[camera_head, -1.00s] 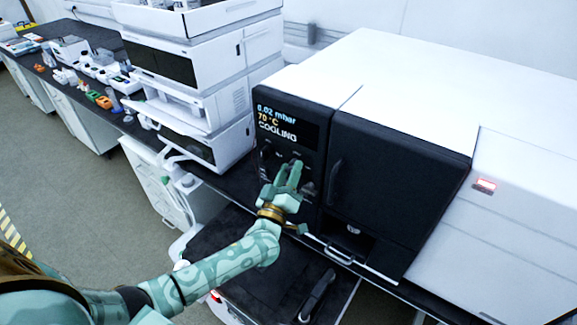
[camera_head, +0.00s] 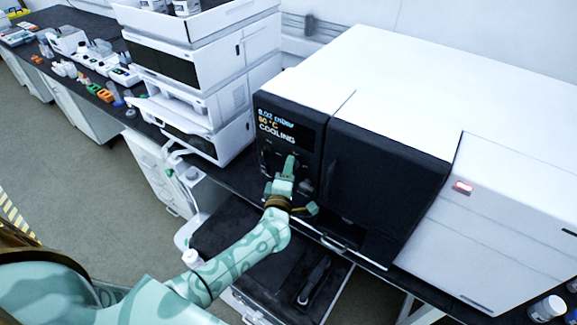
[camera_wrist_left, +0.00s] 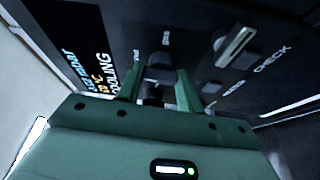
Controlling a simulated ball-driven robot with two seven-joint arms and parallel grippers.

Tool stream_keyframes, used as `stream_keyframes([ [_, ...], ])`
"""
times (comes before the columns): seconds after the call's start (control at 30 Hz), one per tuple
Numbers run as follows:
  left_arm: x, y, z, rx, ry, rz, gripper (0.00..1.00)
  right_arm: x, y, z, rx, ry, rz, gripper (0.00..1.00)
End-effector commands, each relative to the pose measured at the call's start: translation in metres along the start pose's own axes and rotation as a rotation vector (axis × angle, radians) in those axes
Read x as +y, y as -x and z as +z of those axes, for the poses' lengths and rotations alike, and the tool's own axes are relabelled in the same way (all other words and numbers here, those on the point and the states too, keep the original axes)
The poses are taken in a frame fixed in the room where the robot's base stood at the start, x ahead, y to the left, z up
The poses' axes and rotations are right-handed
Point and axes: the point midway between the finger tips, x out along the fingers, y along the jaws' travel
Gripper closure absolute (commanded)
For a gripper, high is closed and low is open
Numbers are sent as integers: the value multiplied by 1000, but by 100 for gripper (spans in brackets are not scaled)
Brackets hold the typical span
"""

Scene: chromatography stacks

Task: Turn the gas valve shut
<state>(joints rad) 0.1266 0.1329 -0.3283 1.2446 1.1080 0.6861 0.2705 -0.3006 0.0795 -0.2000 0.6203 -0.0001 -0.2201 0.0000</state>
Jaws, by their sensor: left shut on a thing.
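My left gripper (camera_head: 288,164) reaches the lower front panel of the black instrument (camera_head: 390,185). In the left wrist view its two green fingers (camera_wrist_left: 158,80) are shut on a dark knob (camera_wrist_left: 159,63), one on each side. I take this knob as the gas valve; small white labels near it are hard to read. The fingers and hand hide part of it. A second control with a pale metallic bar (camera_wrist_left: 235,46) sits to the right in the wrist view. The display (camera_head: 285,124) reads 0.02 mbar, a temperature that looks like 60 °C, and COOLING. My right gripper is not in view.
A white stacked instrument (camera_head: 200,75) stands to the left. A white unit with a red light (camera_head: 462,188) is to the right. Below the panel is a black-topped cart (camera_head: 240,225) with a dark handle (camera_head: 315,280). Bottles and small items line the far bench.

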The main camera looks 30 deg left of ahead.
Motion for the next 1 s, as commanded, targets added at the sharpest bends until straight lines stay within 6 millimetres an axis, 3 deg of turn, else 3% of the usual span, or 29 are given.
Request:
stream_keyframes([
  [0.73, -2, 1, 0, 1, 84, -39, 86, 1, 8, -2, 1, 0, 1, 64],
  [0.77, -2, 1, 0, 1, 84, -39, 61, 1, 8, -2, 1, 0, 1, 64],
  [0.83, -2, 1, 0, 1, 84, -39, 42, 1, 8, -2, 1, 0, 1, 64],
  [1.0, -1, 0, 0, 1, 83, -37, 42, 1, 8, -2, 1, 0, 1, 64],
])
